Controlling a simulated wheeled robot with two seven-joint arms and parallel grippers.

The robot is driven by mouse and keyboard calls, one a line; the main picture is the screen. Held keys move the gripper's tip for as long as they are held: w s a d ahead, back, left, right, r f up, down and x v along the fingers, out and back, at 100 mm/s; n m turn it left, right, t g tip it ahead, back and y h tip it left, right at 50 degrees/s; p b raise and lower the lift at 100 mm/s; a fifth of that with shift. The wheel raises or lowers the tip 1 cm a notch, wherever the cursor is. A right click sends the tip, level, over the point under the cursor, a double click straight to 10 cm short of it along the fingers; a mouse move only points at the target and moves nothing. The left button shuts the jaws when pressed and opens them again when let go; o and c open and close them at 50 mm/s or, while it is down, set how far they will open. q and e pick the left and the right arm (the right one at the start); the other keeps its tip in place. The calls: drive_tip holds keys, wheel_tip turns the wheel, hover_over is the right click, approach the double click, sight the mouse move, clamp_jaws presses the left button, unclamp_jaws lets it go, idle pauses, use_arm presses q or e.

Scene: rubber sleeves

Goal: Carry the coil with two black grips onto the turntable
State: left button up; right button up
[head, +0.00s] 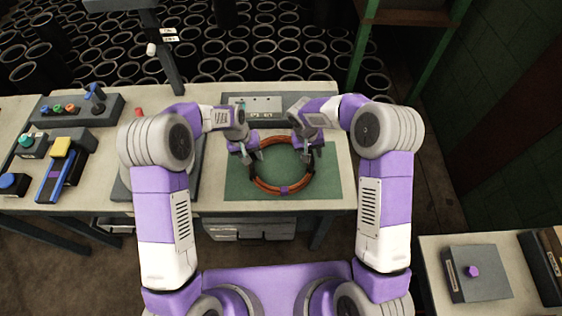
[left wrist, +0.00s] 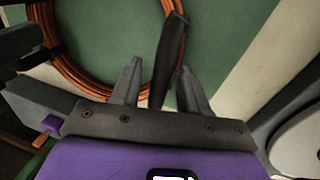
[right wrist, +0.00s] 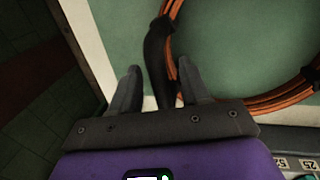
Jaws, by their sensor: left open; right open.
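The orange coil (head: 262,184) lies flat on a green mat (head: 330,185). It has a black grip on each side and a small purple band at the front. My left gripper (head: 250,155) is open at the coil's left side; in the left wrist view the left black grip (left wrist: 172,50) lies between its fingers. My right gripper (head: 308,153) is open at the coil's right side; in the right wrist view the right black grip (right wrist: 157,55) lies between its fingers. I cannot clearly make out the turntable; a dark grey slab is partly hidden behind my left arm.
A grey panel (head: 258,104) stands behind the mat. Button boxes and a blue-yellow device (head: 58,165) sit on the bench's left. A side table with a grey box (head: 477,273) is at lower right. Several black rubber sleeves (head: 290,64) stand beyond the bench.

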use_arm(q)
clamp_jaws()
use_arm(e)
drive_tip(key=c, duration=0.8)
clamp_jaws()
use_arm(q)
drive_tip(key=shift+r, duration=0.1)
use_arm(e)
drive_tip(key=shift+w+r, duration=0.1)
drive_tip(key=shift+r, duration=0.05)
